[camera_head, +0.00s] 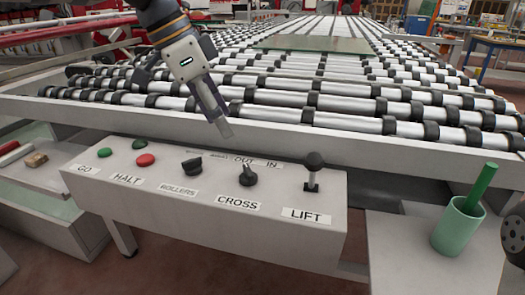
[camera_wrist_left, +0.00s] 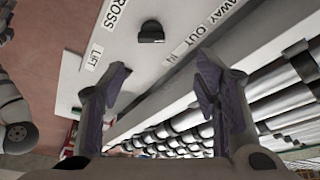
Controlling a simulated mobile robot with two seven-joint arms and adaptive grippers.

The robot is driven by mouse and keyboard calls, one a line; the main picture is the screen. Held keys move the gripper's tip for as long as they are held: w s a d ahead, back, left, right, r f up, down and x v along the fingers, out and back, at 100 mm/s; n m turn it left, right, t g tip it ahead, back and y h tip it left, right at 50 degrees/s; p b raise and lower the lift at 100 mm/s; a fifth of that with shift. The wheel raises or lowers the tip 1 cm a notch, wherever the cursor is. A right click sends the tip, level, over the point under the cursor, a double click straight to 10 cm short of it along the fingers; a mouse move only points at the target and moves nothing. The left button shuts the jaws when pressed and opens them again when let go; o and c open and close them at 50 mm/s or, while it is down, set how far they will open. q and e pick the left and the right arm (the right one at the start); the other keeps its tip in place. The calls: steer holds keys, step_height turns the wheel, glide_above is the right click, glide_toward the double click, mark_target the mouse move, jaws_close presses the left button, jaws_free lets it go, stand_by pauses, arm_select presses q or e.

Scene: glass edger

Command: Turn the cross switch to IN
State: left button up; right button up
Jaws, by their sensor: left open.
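The cross switch (camera_head: 248,175) is a black rotary knob on the top of the pale control box (camera_head: 300,243), above the CROSS label (camera_head: 239,203). Its ridge points roughly up, nearer the OUT label (camera_head: 243,160) than the IN label (camera_head: 271,164); the exact setting is hard to tell. My left gripper (camera_head: 222,126) is above and behind the knob, apart from it, pointing down. In the left wrist view the left gripper (camera_wrist_left: 161,70) has its two fingers spread with nothing between them, and the cross switch (camera_wrist_left: 151,33) lies beyond the fingertips.
On the box stand the black rollers knob (camera_head: 192,164) to the left and the lift lever (camera_head: 313,170) to the right, plus red and green buttons (camera_head: 145,160). The roller conveyor (camera_head: 330,95) rises behind. A green cup (camera_head: 458,226) stands at the right.

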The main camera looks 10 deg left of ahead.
mark_target(246, 170)
arm_select(q)
steer(key=x, duration=0.3)
steer(key=s+x, duration=0.1)
steer(key=x, duration=0.5)
steer(key=shift+s+d+f+b, duration=0.2)
steer(key=shift+f+b, duration=0.1)
steer(key=shift+b, duration=0.1)
steer(key=shift+w+d+f, duration=0.15)
steer(key=shift+d+f, duration=0.15)
steer(key=shift+f, duration=0.35)
arm_select(e)
steer(key=shift+s+f, duration=0.2)
steer(key=shift+s, duration=0.4)
steer(key=shift+s+f, duration=0.2)
steer(key=shift+s, duration=0.4)
arm_select(q)
steer(key=c, duration=1.1)
